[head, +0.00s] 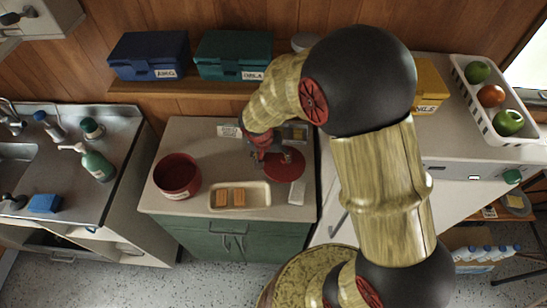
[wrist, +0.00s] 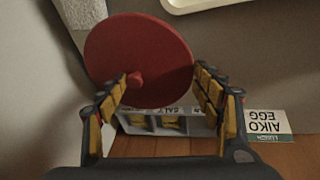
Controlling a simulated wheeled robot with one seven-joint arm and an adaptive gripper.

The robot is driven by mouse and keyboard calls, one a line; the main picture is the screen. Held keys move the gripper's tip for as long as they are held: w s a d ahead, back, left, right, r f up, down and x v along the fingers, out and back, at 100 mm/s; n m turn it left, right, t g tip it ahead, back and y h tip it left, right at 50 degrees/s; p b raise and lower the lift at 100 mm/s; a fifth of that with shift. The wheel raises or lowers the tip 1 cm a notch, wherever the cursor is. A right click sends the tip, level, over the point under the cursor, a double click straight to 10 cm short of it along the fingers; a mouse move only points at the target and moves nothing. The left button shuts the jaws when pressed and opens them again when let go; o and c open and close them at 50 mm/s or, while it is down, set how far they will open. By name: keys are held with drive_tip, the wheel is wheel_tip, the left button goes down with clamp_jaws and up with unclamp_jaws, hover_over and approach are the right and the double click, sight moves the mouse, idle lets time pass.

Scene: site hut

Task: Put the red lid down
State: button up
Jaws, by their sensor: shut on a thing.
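The red lid (head: 287,167) is a flat round disc over the right part of the counter in the head view. In the wrist view the lid (wrist: 150,45) fills the upper middle, with its small red knob by the left finger. My gripper (head: 264,157) is at the lid's left side and is shut on it; the wrist view shows the fingers (wrist: 161,78) far apart, and the exact grip is unclear. I cannot tell whether the lid touches the counter. A red pot (head: 178,176) stands open at the counter's left.
A cream tray (head: 261,204) with orange-brown blocks lies at the counter's front. A white item (head: 297,193) lies right of it. A grey compartment tray (wrist: 138,124) and a label card (wrist: 267,123) are at the back. Bare counter (head: 215,155) shows between pot and gripper.

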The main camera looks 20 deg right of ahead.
drive_tip(key=shift+f, duration=0.15)
drive_tip(key=o, duration=1.2)
drive_tip(key=shift+o, duration=0.2)
drive_tip(key=shift+r+p, duration=0.3)
drive_tip(key=shift+r, duration=0.05)
drive_tip(key=s+r+n+t+y+p, duration=0.1)
drive_tip(key=s+r, duration=0.3)
drive_tip(key=r, duration=0.7)
drive_tip(key=s+r+n+p, duration=0.1)
drive_tip(key=s+r, duration=0.3)
drive_tip(key=r, duration=0.7)
drive_tip(key=s+r+n+t+y, duration=0.1)
drive_tip(key=s+r+n, duration=0.1)
drive_tip(key=s+r, duration=0.2)
drive_tip(key=s+r+n+t, duration=0.1)
drive_tip(key=s+r, duration=0.3)
drive_tip(key=s, duration=0.4)
drive_tip(key=shift+s+n+t+y, duration=0.25)
drive_tip(key=shift+n+t+y, duration=0.15)
drive_tip(key=shift+t, duration=0.1)
